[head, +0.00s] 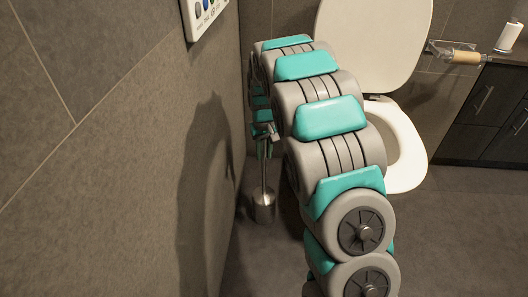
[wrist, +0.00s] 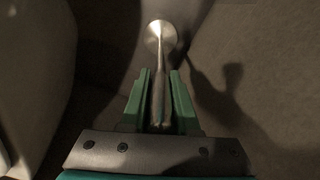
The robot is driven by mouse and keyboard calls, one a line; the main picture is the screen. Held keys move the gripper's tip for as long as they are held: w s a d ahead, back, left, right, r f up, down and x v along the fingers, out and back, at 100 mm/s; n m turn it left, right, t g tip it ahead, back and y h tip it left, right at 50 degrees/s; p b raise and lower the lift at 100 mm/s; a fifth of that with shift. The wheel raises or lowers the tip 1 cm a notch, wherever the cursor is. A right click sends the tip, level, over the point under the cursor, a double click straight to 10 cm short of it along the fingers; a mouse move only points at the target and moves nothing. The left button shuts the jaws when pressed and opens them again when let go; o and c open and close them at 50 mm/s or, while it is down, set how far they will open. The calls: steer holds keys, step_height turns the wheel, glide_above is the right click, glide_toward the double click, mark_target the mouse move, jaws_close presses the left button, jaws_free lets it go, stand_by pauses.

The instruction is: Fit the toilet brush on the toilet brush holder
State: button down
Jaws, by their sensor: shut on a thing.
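The toilet brush (head: 264,174) is a thin metal rod with a handle, upright near the wall in the head view. My gripper (head: 263,150) is shut on its handle, partly hidden by my arm. In the wrist view, the green fingers of my gripper (wrist: 160,90) close around the brush handle (wrist: 159,97) from both sides. The toilet brush holder (head: 264,210) is a metal cylinder low by the wall, in line below the rod. A round metal top shows at the rod's far end in the wrist view. The brush head is hidden, and I cannot tell how far it sits inside the holder.
A tiled wall (head: 110,120) is close on the left of the brush. A white toilet (head: 404,150) with its lid raised stands to the right, behind my arm. A dark cabinet (head: 490,115) is at the far right. Floor (head: 455,235) is clear at the lower right.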

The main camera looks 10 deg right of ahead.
steer(key=shift+f, duration=0.2)
steer(key=c, duration=0.6)
jaws_free()
steer(key=shift+r, duration=0.15)
step_height(320, 180, up, 8)
steer(key=shift+s+f+p, duration=0.1)
steer(key=shift+f+p, duration=0.1)
steer(key=shift+p, duration=0.1)
stand_by(0.3)
